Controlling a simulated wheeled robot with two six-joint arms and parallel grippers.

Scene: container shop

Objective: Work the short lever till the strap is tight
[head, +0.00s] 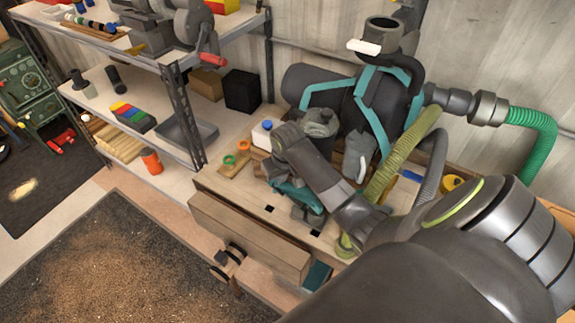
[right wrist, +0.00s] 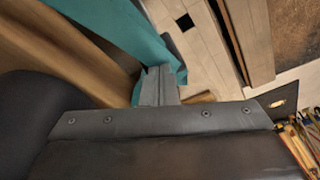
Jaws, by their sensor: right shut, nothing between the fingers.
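Teal straps (head: 370,95) run around a large dark cylinder at the back of the wooden bench (head: 235,188). A short white-ended handle (head: 365,47) sits at the top of this gear, and a second pale handle (head: 361,168) hangs lower down; I cannot tell which is the short lever. My right arm reaches in over the bench, its fingertips hard to make out in the head view. In the right wrist view my right gripper (right wrist: 160,86) is shut and empty, beside or over a broad teal surface (right wrist: 115,30); contact is unclear. My left gripper is out of view.
A green ribbed hose (head: 532,135) and an olive hose (head: 400,150) lie close to my right arm. A white bottle with a blue cap (head: 262,135) stands at the bench's left. A drawer front (head: 250,235) juts out. Shelves (head: 130,45) stand at the left.

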